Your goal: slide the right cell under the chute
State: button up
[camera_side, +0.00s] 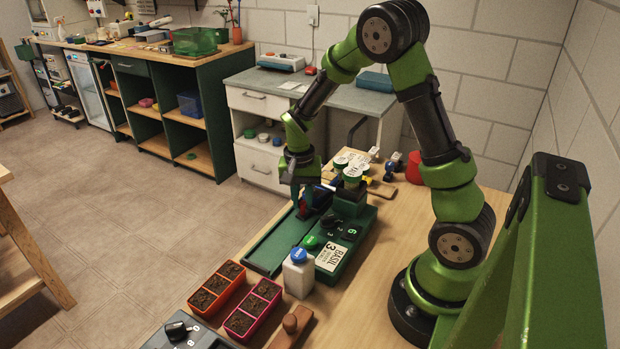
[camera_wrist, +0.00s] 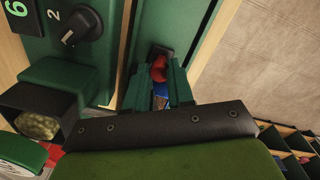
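My gripper (camera_side: 305,208) reaches down over the far end of a long green channel (camera_side: 275,245). In the wrist view its two dark green fingers (camera_wrist: 157,72) closely flank a red piece (camera_wrist: 158,68), with something blue (camera_wrist: 160,96) nearer the palm; whether the fingers press on the red piece is unclear. A small dark part lies just beyond the fingertips. A green block (camera_side: 348,203) stands beside the channel, possibly the chute's housing.
A white bottle with a blue cap (camera_side: 298,272) stands beside the channel and the green panel marked BASIL 3 (camera_side: 332,256). A wooden-handled tool (camera_side: 292,328) lies at the front. The near stretch of the channel is empty. A black cup of pale seeds (camera_wrist: 40,122) is near my gripper.

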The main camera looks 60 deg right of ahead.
jog(key=o, duration=0.4)
jog(key=shift+d, duration=0.25)
jog(key=shift+o, duration=0.2)
notch_tip(320, 180, up, 17)
jog(key=shift+w+a, duration=0.2)
jog(key=shift+w, duration=0.1)
jog(key=shift+w, duration=0.1)
jog(key=s+a+r+n+t+y, duration=0.2)
jog(key=s+a+n+t, duration=0.5)
jog(key=s+a, duration=0.5)
jog(key=shift+s+a+r+n+t, duration=0.3)
jog(key=shift+s+a+r+n, duration=0.1)
jog(key=shift+a+r+n, duration=0.6)
